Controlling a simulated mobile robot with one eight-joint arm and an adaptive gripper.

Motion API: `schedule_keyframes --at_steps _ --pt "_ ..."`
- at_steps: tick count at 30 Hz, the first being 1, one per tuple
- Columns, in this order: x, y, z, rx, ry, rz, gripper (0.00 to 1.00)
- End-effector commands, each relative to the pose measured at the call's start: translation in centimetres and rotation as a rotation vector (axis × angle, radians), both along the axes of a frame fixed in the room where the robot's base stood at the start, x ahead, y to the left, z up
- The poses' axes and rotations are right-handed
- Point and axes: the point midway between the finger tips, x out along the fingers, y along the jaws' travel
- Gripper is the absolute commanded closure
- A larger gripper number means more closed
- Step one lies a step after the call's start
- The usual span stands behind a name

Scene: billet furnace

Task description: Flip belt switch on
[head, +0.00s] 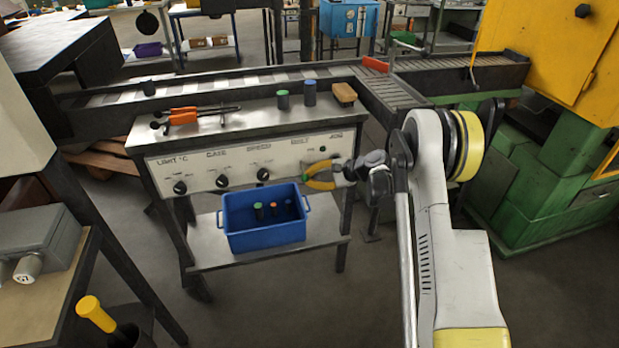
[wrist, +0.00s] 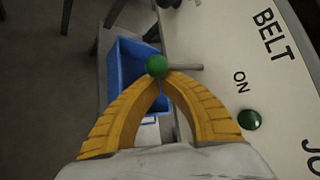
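The belt switch is a grey lever (wrist: 186,67) with a green ball (wrist: 157,66) on its end, sticking out from the control panel below the BELT and ON lettering. In the head view the panel (head: 205,178) faces me, and the lever is mostly hidden by my gripper. My gripper (head: 306,178) has its yellow fingers at the right part of the panel. In the wrist view the fingertips (wrist: 161,76) come together right at the ball, which shows at their ends. I see no clear grip around it. A green round lamp (wrist: 250,119) sits beside ON.
A blue bin (head: 265,235) with several small pieces stands on the shelf below the panel. Black knobs (head: 222,181) line the panel to the left.

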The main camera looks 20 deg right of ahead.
Motion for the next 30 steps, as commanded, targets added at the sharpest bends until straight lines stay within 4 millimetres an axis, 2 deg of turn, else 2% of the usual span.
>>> schedule_keyframes --at_steps 17,27,30 --pt "-0.4 0.0 0.7 -0.001 0.188 0.001 1.00" --pt "-1.0 0.1 2.0 0.000 0.411 0.002 1.00" --pt "-1.3 0.1 2.4 0.000 0.412 0.001 1.00"
